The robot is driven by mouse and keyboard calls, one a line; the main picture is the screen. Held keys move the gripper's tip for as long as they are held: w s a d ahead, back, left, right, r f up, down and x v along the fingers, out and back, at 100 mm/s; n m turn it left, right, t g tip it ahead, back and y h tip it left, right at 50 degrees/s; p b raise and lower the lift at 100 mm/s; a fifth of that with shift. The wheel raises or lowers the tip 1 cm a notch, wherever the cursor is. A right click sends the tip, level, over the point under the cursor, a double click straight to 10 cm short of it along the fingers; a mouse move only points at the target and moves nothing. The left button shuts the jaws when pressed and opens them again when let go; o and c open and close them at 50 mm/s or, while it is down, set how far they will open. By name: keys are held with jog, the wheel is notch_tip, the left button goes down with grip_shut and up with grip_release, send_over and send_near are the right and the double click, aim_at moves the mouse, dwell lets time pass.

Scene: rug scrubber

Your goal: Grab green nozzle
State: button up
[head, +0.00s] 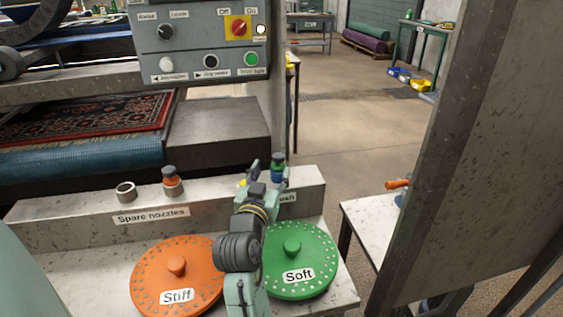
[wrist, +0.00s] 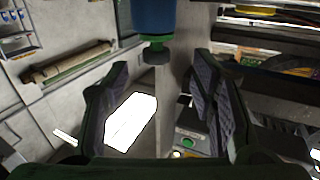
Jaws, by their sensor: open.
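The green nozzle (head: 278,162) has a dark cap, a green body and a blue lower part. It stands at the right part of the grey ledge, just beyond my gripper (head: 269,170). In the wrist view the blue part and green end of the nozzle (wrist: 157,47) show at the top centre, sideways between the fingertips of my gripper (wrist: 162,65). My gripper is open, with nothing seen held in it. I cannot tell how deep the nozzle sits between the fingers. The nozzle's base is partly hidden by my gripper in the head view.
An orange nozzle (head: 170,181) and an empty ring holder (head: 125,192) sit on the ledge (head: 70,229) to the left. An orange "Stiff" disc (head: 147,281) and a green "Soft" disc (head: 318,254) lie in front. A control panel (head: 197,45) hangs above the ledge.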

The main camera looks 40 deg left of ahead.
aim_at(277, 160)
jog(key=shift+x, duration=1)
jog(key=p+x, duration=0.2)
jog(key=x, duration=0.2)
jog(key=shift+w+d+r+p, duration=0.1)
jog(key=shift+w+r+p, duration=0.1)
jog(key=shift+r+p, duration=0.15)
jog(key=shift+w+a+f, duration=0.2)
jog(key=shift+w+a, duration=0.05)
jog(key=shift+w, duration=0.3)
jog(key=shift+c, duration=0.3)
grip_shut()
